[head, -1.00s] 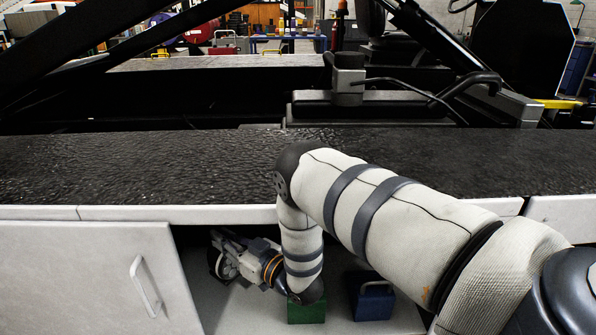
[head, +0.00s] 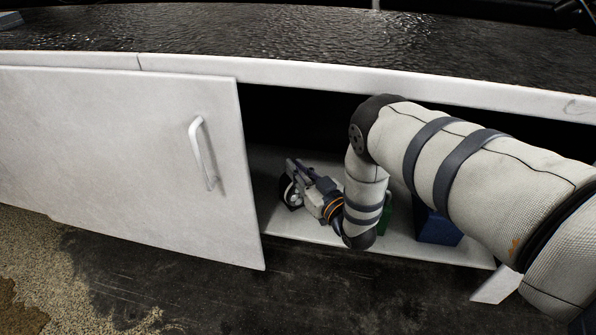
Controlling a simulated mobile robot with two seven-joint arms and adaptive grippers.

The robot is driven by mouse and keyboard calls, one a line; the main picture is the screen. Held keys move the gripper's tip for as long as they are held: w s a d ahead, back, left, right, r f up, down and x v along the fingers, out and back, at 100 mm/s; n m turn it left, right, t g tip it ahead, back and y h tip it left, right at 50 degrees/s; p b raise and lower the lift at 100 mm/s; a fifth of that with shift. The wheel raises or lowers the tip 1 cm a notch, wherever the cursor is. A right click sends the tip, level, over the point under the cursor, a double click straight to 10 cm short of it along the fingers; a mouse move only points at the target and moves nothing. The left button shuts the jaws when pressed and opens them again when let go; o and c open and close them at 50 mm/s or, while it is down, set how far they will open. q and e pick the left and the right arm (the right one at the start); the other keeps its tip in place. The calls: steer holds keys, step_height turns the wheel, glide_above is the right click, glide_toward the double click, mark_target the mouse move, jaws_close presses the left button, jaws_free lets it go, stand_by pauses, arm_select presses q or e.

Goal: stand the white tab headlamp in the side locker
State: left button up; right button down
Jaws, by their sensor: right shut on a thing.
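The side locker (head: 280,228) is the dark opening under the black-topped bench, with a light floor. My right arm reaches into it from the right. My right gripper (head: 294,182) is inside the locker, at its left part, low over the floor. It is shut on the headlamp (head: 288,193), a small round thing with a dark rim and a pale part. The gripper partly hides the headlamp. I cannot make out its white tab or whether it touches the floor. My left gripper is not in view.
A white door panel (head: 120,150) with a handle (head: 203,153) stands left of the opening. A green box (head: 387,214) and a blue box (head: 437,228) stand in the locker, partly behind my arm. The black bench top (head: 290,40) lies above.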

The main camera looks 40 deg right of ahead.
steer(key=shift+f, duration=0.1)
steer(key=c, duration=1.6)
jaws_free()
